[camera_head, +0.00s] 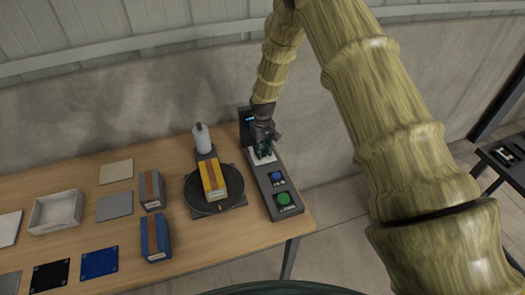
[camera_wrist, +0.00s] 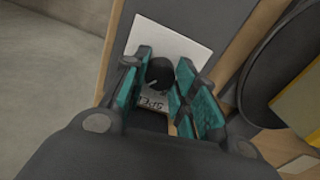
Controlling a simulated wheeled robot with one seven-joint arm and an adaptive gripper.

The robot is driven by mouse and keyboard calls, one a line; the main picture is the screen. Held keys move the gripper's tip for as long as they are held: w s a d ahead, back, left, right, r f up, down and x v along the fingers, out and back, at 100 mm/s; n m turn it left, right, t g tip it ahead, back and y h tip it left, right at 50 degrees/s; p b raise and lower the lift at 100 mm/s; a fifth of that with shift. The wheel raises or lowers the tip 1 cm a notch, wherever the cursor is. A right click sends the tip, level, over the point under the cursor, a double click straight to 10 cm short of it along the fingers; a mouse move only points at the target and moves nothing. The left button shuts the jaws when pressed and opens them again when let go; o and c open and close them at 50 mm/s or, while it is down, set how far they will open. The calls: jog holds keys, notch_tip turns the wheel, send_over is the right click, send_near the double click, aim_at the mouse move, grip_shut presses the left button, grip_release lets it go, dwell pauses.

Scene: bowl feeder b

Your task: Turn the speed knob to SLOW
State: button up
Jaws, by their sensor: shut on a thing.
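The speed knob (camera_wrist: 159,72) is a small black round knob with a light pointer line, on a white label plate (camera_wrist: 180,40). In the wrist view its pointer line points to the lower left. Part of the lettering "SPEED" shows below it; the SLOW mark cannot be read. My gripper (camera_wrist: 165,80) has teal finger pads on both sides of the knob and is shut on it. In the head view my gripper (camera_head: 263,149) is at the upper part of the grey control panel (camera_head: 260,178) and hides the knob.
A white bottle (camera_head: 201,139) stands behind. The concrete wall is close behind the table.

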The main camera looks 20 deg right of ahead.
aim_at(263, 151)
jog(key=n+b, duration=0.2)
jog(key=n, duration=0.2)
jog(key=shift+f, duration=0.1)
jog(key=n+b, duration=0.1)
jog(key=n, duration=0.3)
jog(key=n+b, duration=0.1)
jog(key=n, duration=0.3)
jog(key=shift+n, duration=2.2)
jog(key=o, duration=1)
jog(key=shift+o, duration=0.2)
jog(key=shift+r, duration=0.2)
notch_tip(263, 151, up, 12)
